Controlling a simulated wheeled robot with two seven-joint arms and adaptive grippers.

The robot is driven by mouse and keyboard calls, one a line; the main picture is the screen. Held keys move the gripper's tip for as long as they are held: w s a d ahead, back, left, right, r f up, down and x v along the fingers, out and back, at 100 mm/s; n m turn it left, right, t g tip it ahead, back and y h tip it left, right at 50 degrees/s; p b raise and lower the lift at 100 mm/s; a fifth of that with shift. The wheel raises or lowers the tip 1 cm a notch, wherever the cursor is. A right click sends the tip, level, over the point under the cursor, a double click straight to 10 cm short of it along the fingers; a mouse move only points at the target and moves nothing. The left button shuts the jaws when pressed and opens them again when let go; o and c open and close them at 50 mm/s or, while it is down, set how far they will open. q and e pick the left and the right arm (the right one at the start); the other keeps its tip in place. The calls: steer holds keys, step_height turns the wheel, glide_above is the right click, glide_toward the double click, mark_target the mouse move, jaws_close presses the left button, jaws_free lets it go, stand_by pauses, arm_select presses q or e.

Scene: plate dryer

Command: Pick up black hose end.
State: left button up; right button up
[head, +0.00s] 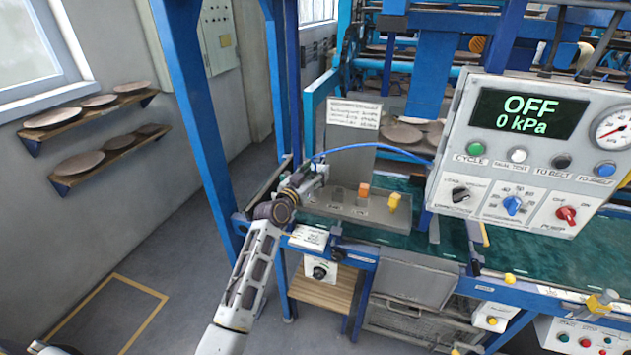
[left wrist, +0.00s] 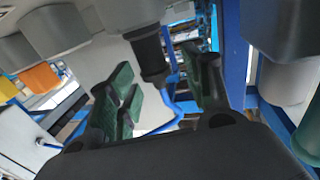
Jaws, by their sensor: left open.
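The black hose end (left wrist: 150,55) is a dark ribbed cylinder in the left wrist view, with the blue hose (left wrist: 172,100) behind it. In the head view the blue hose (head: 375,146) arcs from my left gripper's area to the right. My left gripper (head: 318,172) is at the left end of the grey bench fixture (head: 340,205). In the left wrist view its green-padded fingers (left wrist: 165,88) are open, on either side of the hose end. I cannot tell whether either finger touches it. In the head view the gripper largely hides the hose end. My right gripper is out of view.
An orange fitting (head: 363,190) and a yellow fitting (head: 394,202) stand on the fixture to the right. A grey panel with a sign (head: 352,115) rises behind. The control box (head: 540,150) reads OFF, 0 kPa. A blue post (head: 195,120) stands at left.

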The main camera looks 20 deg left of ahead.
arm_select(q)
steer(key=shift+w, duration=0.15)
stand_by(0.3)
steer(key=shift+c, duration=0.4)
steer(key=c, duration=1)
jaws_close()
steer(key=shift+r, duration=0.15)
steer(key=shift+r, duration=0.45)
step_height(320, 180, up, 8)
steer(key=shift+f, duration=0.1)
steer(key=shift+r, duration=0.55)
